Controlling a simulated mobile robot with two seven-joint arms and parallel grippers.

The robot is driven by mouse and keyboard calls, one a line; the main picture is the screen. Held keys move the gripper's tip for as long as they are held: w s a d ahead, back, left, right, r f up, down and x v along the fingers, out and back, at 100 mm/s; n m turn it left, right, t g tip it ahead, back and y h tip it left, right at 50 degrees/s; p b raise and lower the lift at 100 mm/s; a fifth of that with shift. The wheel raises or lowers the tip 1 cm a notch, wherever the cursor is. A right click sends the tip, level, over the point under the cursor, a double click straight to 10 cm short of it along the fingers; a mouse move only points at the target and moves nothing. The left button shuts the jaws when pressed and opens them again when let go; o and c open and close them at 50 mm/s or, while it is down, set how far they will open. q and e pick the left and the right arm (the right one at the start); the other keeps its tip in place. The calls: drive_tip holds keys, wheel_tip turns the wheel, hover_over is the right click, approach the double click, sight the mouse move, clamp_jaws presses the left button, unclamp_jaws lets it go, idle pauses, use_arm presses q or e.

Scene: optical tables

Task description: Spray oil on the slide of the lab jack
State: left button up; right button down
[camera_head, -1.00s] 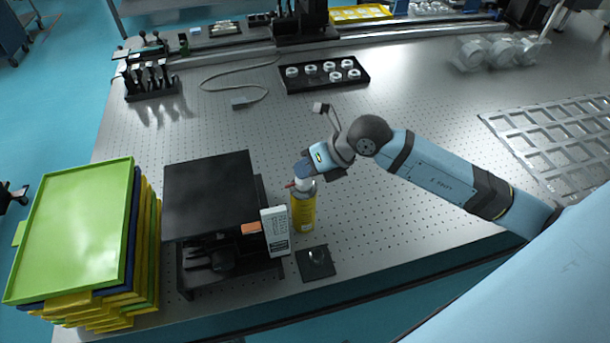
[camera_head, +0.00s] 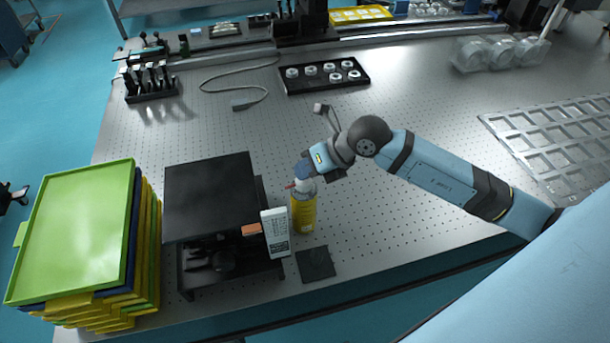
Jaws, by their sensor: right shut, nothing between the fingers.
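The lab jack (camera_head: 208,193) stands near the table's front edge, left of centre, with a flat black top plate. Its lower mechanism (camera_head: 222,264) shows partly in the dark below the plate. A yellow spray can (camera_head: 303,213) with a white shoulder, blue top and small red nozzle stands upright just right of the jack. The nozzle points left, toward the jack. My right gripper (camera_head: 315,167) is shut at the top of the can, with nothing between its fingers. Its fingertips are partly hidden, and I cannot tell whether they touch the can. My left gripper is out of view.
A white box-like device (camera_head: 275,232) stands between the jack and the can. A dark square pad (camera_head: 316,264) lies in front of the can. Stacked trays (camera_head: 75,230) stand at left. A black tray with white rings (camera_head: 324,75) lies behind.

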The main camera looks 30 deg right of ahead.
drive_tip(key=shift+r+p, duration=1.9)
drive_tip(key=shift+r, duration=1.1)
drive_tip(key=shift+f, duration=0.1)
